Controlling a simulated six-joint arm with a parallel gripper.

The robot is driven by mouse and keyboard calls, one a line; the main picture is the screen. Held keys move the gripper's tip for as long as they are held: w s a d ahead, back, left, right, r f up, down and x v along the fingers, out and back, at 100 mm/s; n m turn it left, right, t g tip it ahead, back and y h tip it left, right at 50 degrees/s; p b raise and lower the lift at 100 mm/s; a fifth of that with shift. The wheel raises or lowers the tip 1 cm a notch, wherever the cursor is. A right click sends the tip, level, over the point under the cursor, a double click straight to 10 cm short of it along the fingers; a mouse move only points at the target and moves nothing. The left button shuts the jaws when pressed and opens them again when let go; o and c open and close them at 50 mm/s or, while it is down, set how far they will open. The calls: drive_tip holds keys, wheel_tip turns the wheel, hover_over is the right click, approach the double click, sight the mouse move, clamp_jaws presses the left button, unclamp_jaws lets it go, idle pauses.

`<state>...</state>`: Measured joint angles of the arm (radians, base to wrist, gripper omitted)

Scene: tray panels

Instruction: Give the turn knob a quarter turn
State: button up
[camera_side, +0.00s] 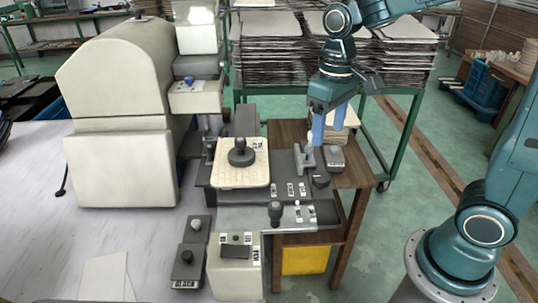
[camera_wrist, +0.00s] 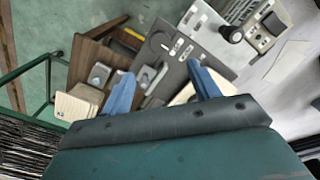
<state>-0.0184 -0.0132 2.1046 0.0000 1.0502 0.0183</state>
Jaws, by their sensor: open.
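A small dark round knob with a raised bar (camera_side: 320,181) sits at the right end of the dark panel (camera_side: 268,200). It shows in the wrist view as a dark disc (camera_wrist: 160,42). A larger dark knob (camera_side: 241,156) stands on a cream plate (camera_side: 228,179); I cannot tell for sure which is the turn knob. My gripper (camera_side: 328,132) is open, with blue fingers pointing down above the right part of the panel. In the wrist view, the open gripper (camera_wrist: 160,74) has nothing held between its fingers. The right finger partly hides the cream plate.
A grey bracket-like handle (camera_side: 304,159) and a small grey block with a button (camera_side: 335,157) stand close below my fingers. A black-topped stick (camera_side: 275,212) rises at the front.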

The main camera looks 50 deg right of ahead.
sight(322, 176)
wheel_tip(322, 176, down, 12)
drive_tip(key=shift+f, duration=0.15)
idle(0.5)
drive_tip(key=c, duration=1)
